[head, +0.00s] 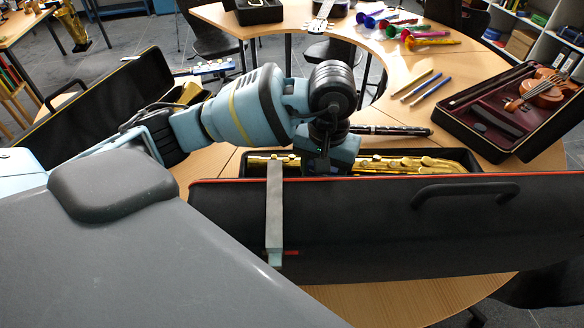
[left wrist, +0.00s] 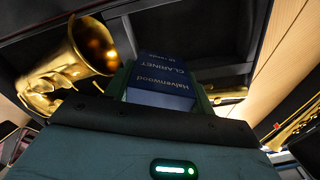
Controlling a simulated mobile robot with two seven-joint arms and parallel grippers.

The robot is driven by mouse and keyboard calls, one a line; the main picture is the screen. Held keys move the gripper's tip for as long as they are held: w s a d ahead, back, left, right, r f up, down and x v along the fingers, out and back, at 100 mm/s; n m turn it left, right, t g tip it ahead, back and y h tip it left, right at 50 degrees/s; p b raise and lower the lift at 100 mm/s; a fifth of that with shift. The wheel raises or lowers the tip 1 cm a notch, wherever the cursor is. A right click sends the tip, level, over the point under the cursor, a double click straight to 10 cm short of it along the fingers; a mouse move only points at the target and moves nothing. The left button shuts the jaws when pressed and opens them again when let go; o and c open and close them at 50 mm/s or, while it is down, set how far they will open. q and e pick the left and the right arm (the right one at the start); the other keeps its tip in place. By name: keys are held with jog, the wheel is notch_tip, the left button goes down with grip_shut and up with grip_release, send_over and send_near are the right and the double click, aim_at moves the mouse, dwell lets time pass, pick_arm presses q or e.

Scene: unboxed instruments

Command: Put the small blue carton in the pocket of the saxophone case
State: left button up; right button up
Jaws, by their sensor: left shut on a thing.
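The small blue carton (left wrist: 164,84), with white lettering reading "Halvenwood" and "CLARINET", sits between the fingers of my left gripper (left wrist: 160,98) in the left wrist view. In the head view my left gripper (head: 328,158) points down into the saxophone case (head: 370,220); its fingertips and the carton are hidden behind the raised black lid. The golden saxophone (head: 410,163) lies in the case, and its bell (left wrist: 70,70) is left of the carton in the left wrist view. Dark compartment walls lie beyond the carton. I cannot tell whether the carton touches the pocket floor. My right gripper is not in view.
A grey bar (head: 274,205) crosses the lid's edge. An open violin case (head: 510,110) is at the right. A black clarinet-like tube (head: 390,131), colored sticks (head: 420,85) and toy horns (head: 410,28) lie on the table behind. Another open black case (head: 100,105) is at the left.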

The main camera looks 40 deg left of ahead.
pick_arm(q)
jog(key=shift+s+a+f+n, duration=0.1)
jog(key=shift+f+n, duration=0.2)
jog(key=shift+f, duration=0.2)
jog(key=shift+f, duration=4.95)
jog(key=shift+f, duration=0.1)
jog(key=o, duration=1)
notch_tip(320, 180, up, 12)
jog(key=shift+r, duration=0.1)
